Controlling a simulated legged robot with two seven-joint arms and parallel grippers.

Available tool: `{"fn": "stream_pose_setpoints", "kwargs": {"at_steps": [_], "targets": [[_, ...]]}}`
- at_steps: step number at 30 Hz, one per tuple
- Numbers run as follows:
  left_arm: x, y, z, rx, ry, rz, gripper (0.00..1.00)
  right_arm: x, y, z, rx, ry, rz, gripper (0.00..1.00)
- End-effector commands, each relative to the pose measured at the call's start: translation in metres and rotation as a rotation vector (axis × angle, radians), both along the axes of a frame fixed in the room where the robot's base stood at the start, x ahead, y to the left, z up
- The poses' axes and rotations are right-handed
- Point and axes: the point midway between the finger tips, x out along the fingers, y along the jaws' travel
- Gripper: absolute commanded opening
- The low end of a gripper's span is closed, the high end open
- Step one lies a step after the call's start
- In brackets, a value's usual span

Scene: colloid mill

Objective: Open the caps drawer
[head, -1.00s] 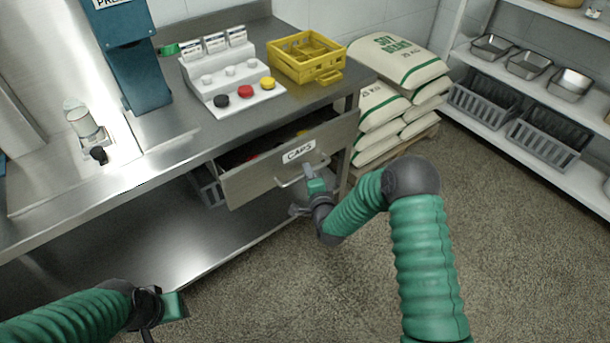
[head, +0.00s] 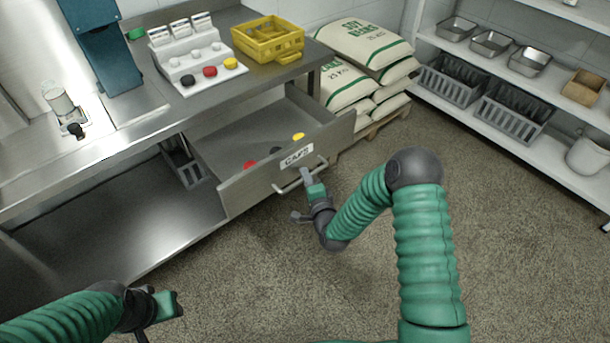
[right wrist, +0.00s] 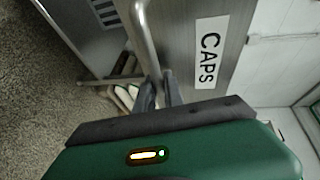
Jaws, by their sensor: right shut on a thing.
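The caps drawer (head: 258,182) is a grey metal drawer under the bench top, pulled well out. Its front carries a white CAPS label (head: 297,156) and a bar handle (head: 292,184). Red, black and yellow caps (head: 276,150) lie inside near the front. My right gripper (head: 307,177) is shut on the handle. In the right wrist view the fingers (right wrist: 160,92) close around the handle bar (right wrist: 148,40), beside the CAPS label (right wrist: 208,60). My left gripper (head: 168,304) is at the lower left, away from the drawer; its fingertips are not clear.
On the bench stand a white stand with caps (head: 200,62), a yellow crate (head: 268,40) and a blue machine (head: 105,45). Sacks (head: 362,50) are stacked on a pallet right of the bench. Shelves (head: 500,85) line the right. The floor in front is clear.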

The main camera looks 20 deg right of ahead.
Motion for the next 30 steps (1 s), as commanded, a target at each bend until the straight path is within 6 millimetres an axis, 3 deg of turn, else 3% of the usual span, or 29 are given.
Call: {"fn": "stream_pose_setpoints", "kwargs": {"at_steps": [11, 12, 13, 25, 30], "targets": [[0.000, 0.000, -0.001, 0.000, 0.000, 0.000, 0.36, -0.003, 0.003, -0.006, 0.004, 0.013, 0.007, 0.00], [0.000, 0.000, -0.001, 0.000, 0.000, 0.000, 0.36, -0.003, 0.003, -0.006, 0.004, 0.014, 0.006, 0.18], [0.000, 0.000, -0.001, 0.000, 0.000, 0.000, 0.36, -0.003, 0.003, -0.006, 0.004, 0.013, 0.006, 0.21], [0.000, 0.000, 0.000, 0.000, 0.000, 0.000, 0.36, -0.003, 0.000, -0.001, 0.002, 0.004, 0.001, 0.21], [0.000, 0.000, 0.006, 0.000, 0.000, 0.000, 0.36, -0.024, 0.001, 0.004, 0.002, 0.007, 0.001, 0.21]]}}
